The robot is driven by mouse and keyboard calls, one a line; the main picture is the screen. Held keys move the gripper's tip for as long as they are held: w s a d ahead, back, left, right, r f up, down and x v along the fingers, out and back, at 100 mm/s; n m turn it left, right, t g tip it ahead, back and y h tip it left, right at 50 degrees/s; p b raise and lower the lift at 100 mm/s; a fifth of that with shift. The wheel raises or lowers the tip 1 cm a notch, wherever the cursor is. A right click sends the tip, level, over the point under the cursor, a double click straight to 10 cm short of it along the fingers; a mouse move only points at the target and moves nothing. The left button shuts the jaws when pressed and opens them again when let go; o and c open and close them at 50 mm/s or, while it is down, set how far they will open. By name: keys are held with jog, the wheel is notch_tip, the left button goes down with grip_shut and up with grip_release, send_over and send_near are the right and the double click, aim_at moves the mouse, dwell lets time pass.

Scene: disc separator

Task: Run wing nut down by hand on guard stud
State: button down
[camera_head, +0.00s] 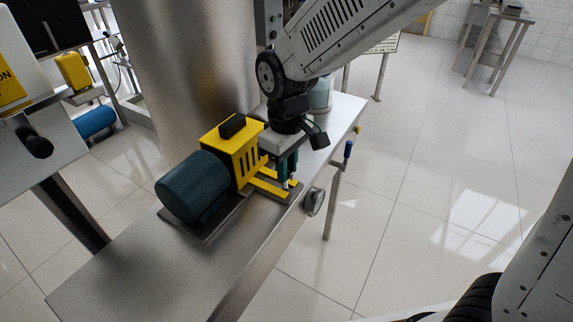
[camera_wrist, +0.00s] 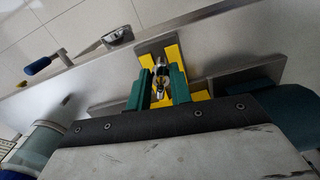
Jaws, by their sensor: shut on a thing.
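My gripper (camera_head: 288,172) points down at the yellow bracket beside the yellow slotted guard (camera_head: 238,150). In the wrist view its two green fingers (camera_wrist: 160,84) are closed around a small shiny metal piece (camera_wrist: 160,68), which looks like the wing nut on its stud. The yellow bracket (camera_wrist: 172,52) shows beyond and between the fingers. The wing nut's seating and the stud's thread are too small to make out. In the head view the fingers hide the nut.
A dark teal motor (camera_head: 192,186) sits left of the guard on the steel bench (camera_head: 150,270). A round grey part (camera_head: 314,201) and a blue-handled lever (camera_head: 348,151) stick out at the bench's right edge. A wide steel column (camera_head: 185,60) stands behind.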

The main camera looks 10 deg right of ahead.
jog(key=shift+f, duration=0.85)
dwell(0.5)
jog(key=m, duration=0.3)
jog(key=shift+m, duration=0.6)
jog(key=shift+a+m, duration=0.1)
jog(key=shift+m, duration=1.1)
jog(key=shift+m, duration=1.5)
